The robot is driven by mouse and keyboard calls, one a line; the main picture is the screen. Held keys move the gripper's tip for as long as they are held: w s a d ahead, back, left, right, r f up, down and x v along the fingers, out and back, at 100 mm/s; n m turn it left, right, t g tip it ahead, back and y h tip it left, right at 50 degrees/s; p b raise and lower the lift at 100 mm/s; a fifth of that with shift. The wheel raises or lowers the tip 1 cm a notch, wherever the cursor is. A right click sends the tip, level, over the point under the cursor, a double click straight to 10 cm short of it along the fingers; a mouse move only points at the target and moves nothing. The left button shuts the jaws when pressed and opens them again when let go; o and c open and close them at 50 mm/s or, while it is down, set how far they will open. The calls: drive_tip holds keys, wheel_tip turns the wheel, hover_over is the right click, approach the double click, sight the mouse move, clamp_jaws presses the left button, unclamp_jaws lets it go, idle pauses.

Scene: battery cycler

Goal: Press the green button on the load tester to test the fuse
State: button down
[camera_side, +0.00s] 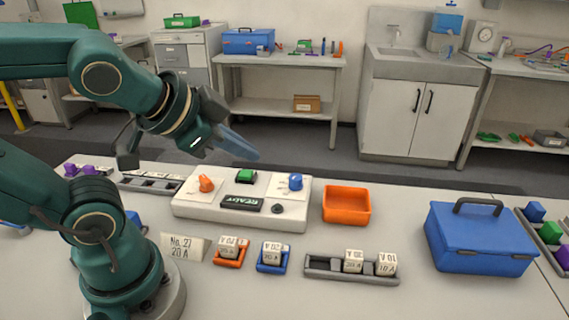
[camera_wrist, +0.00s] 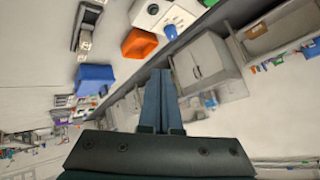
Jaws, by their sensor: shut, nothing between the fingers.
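The load tester (camera_side: 241,203) is a white box on the table with a dark display that reads READY. Its green button (camera_side: 246,176) is at the back middle of its top. An orange knob (camera_side: 206,184) is at its left and a blue knob (camera_side: 295,181) at its right. My gripper (camera_side: 254,154) is shut and empty, in the air above and behind the tester, apart from the button. In the wrist view my gripper (camera_wrist: 161,75) points away from the table; part of the tester (camera_wrist: 180,17) shows at the top, with the green button out of view.
An orange tray (camera_side: 346,219) stands right of the tester. In front are a "No. 27 20 A" card (camera_side: 183,247), orange (camera_side: 230,265) and blue (camera_side: 271,269) holders with fuses, and a grey rack (camera_side: 322,276) with two fuses. A blue case (camera_side: 480,252) stands at the right.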

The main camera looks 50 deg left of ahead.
drive_tip(key=w+a+r+m+t+y, duration=0.2)
drive_tip(key=w+a+r+m+t, duration=0.3)
drive_tip(key=w+r+m, duration=0.3)
drive_tip(key=m+g+h, duration=0.4)
drive_tip(key=m+g, duration=0.1)
drive_tip(key=m, duration=1.1)
hover_over(241, 175)
wheel_tip(241, 175, down, 12)
drive_tip(key=shift+r, duration=0.15)
drive_tip(key=shift+f, duration=4.4)
drive_tip(key=shift+f, duration=0.1)
